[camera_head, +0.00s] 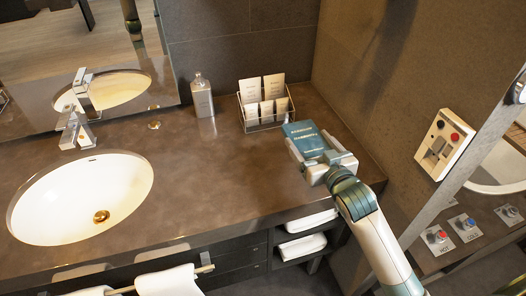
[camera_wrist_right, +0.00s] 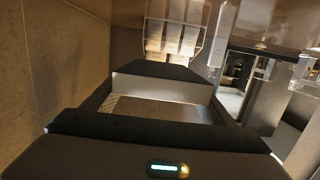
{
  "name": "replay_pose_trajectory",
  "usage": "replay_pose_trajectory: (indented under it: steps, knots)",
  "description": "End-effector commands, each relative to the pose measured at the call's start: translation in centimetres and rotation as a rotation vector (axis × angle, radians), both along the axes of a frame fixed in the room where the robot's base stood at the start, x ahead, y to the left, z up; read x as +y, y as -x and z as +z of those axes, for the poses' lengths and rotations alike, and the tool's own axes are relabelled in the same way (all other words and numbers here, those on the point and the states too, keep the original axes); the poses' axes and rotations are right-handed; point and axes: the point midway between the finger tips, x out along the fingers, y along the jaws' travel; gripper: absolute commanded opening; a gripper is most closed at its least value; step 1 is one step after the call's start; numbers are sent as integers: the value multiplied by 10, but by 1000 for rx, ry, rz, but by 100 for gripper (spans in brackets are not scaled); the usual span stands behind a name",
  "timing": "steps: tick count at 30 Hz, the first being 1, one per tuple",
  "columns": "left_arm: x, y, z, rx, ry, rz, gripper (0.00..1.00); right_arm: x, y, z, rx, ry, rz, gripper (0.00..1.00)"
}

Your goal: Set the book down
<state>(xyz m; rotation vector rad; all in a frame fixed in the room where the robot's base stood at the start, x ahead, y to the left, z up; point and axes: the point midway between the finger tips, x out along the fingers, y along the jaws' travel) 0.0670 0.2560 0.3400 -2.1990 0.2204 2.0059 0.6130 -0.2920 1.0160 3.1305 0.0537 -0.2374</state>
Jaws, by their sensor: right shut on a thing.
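A blue book (camera_head: 303,134) with pale lettering on its cover is at the right end of the brown vanity counter (camera_head: 225,160). My right gripper (camera_head: 318,160) is shut on the book's near end. The book lies at or just above the counter, in front of the wire rack; I cannot tell whether it touches the surface. In the right wrist view the dark gripper parts fill the lower middle, and the book cannot be made out clearly there. My left gripper is not in view.
A wire rack (camera_head: 265,124) of cards stands against the back wall, and also shows in the right wrist view (camera_wrist_right: 172,38). A bottle (camera_head: 202,96) stands left of it. The white sink (camera_head: 70,205) and faucet (camera_head: 78,120) are at left. The counter's middle is clear.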

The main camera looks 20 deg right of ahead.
Motion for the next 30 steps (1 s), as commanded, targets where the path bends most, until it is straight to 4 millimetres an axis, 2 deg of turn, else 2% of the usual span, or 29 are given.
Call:
replay_pose_trajectory:
  steps: [5,18,24,30]
  knots:
    - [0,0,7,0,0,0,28,19,-9,-10,1,-4,1,52]
    - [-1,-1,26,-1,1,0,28,89,-44,-57,2,-2,1,52]
    - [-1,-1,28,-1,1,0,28,101,-50,-66,-1,1,1,52]
    - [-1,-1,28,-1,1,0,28,102,-51,-67,-2,1,1,52]
